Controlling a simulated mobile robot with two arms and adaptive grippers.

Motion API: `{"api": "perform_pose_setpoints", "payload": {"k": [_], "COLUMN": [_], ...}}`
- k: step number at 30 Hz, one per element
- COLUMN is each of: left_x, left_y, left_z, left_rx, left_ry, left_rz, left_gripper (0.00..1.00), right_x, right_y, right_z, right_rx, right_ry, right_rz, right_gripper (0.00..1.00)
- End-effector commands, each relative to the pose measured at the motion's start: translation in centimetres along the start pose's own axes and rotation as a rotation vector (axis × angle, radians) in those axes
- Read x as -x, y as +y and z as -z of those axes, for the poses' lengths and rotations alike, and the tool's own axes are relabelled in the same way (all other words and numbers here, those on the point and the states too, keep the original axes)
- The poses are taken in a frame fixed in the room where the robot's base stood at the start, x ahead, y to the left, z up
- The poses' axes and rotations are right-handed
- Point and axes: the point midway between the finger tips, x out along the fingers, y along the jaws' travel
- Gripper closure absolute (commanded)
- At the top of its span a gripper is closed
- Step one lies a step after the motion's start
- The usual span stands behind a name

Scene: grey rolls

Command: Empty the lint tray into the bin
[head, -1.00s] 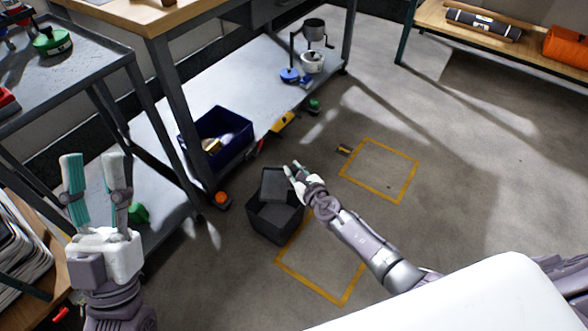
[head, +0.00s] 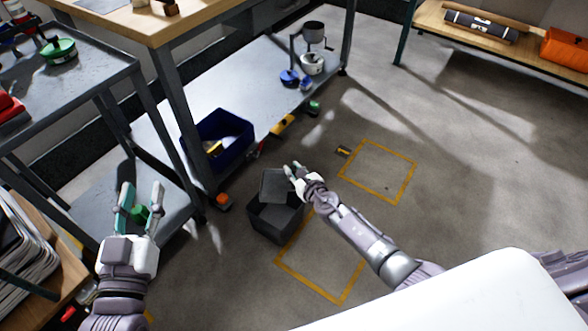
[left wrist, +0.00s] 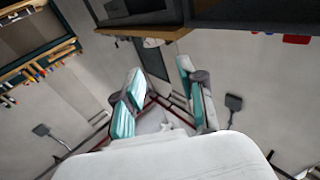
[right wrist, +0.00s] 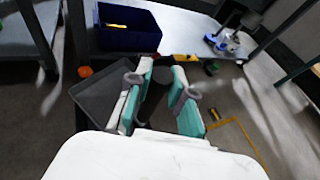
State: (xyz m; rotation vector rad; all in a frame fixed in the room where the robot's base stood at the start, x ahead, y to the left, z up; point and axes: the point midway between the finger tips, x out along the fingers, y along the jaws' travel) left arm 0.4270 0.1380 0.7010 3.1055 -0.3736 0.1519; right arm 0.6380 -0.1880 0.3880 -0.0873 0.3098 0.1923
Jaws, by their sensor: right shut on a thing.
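The lint tray (head: 273,184) is a dark grey shallow tray, tilted steeply above the bin in the head view. It also shows at the left of the fingers in the right wrist view (right wrist: 98,98). The bin (head: 270,224) is a dark, open-topped box on the floor, below the tray. My right gripper (head: 293,170) is shut on the tray's right edge. I cannot make out any lint, and the bin's inside is too dark to read. My left gripper (head: 141,188) is open and empty at the left, well away from the tray and bin.
A blue crate (head: 236,130) sits on the low shelf behind the bin. An orange item (head: 223,201) lies on the floor left of the bin. Yellow floor squares (head: 340,300) lie in front and to the right. The floor at right is mostly clear.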

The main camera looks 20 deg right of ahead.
Motion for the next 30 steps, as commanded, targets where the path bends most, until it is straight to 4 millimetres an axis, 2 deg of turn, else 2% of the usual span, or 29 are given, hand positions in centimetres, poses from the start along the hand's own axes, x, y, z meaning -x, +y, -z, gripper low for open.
{"api": "perform_pose_setpoints", "payload": {"k": [14, 30], "left_x": [1.7, 6.2], "left_y": [-0.9, -1.8], "left_z": [-5.3, -10.5], "left_rx": [-0.005, -0.005], "left_ry": [-0.335, -0.71], "left_rz": [0.02, 0.043], "left_gripper": [0.6, 0.6], "right_x": [-0.2, -0.3], "right_y": [-0.2, -0.5], "right_z": [-0.8, -1.3], "right_rx": [-0.018, -0.038], "right_ry": [0.027, 0.059], "right_rz": [-0.008, -0.016], "right_gripper": [1.0, 1.0]}}
